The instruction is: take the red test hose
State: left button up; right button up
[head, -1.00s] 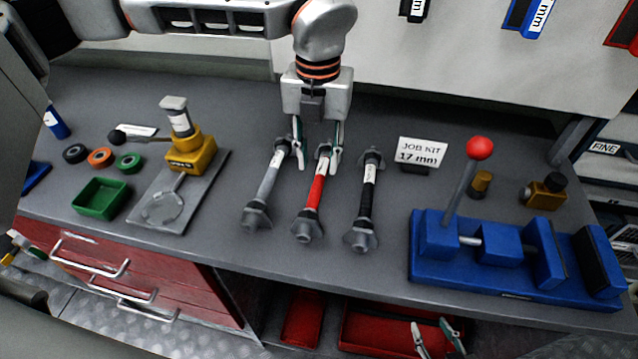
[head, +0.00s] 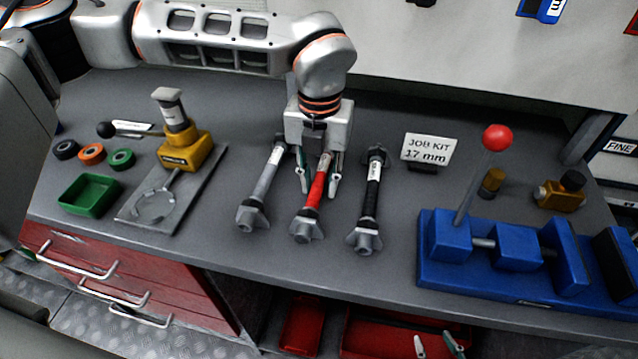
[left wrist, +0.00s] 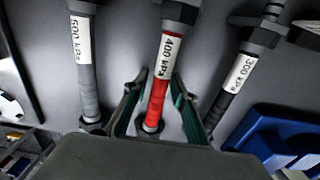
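The red test hose (head: 315,190) lies on the grey bench between a grey hose (head: 265,183) and a black hose (head: 371,195). All three have grey metal end fittings. My left gripper (head: 319,184) is over the far part of the red hose, open, with a finger on each side. In the left wrist view the red hose (left wrist: 158,92) reads 400 kPa and runs between the two spread fingers (left wrist: 155,105); gaps show on both sides. The grey hose (left wrist: 84,60) reads 600 kPa, the black one (left wrist: 238,75) 300 kPa. My right gripper (head: 437,345) is open and empty, low at the front.
A blue vise-like press (head: 450,262) with a red-knobbed lever stands at right. A job kit 17 mm sign (head: 429,150) stands behind. At left are a yellow tool (head: 188,152) on a plate, a green tray (head: 73,207) and coloured rings. Bare bench lies in front of the hoses.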

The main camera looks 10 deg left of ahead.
aim_at(320, 177)
pick_arm(q)
grip_shut()
jog(key=shift+r, duration=0.2)
jog(key=shift+r+p, duration=1.3)
jog(key=shift+r, duration=0.8)
jog(key=shift+r+p, duration=1.2)
jog(key=shift+r, duration=1.05)
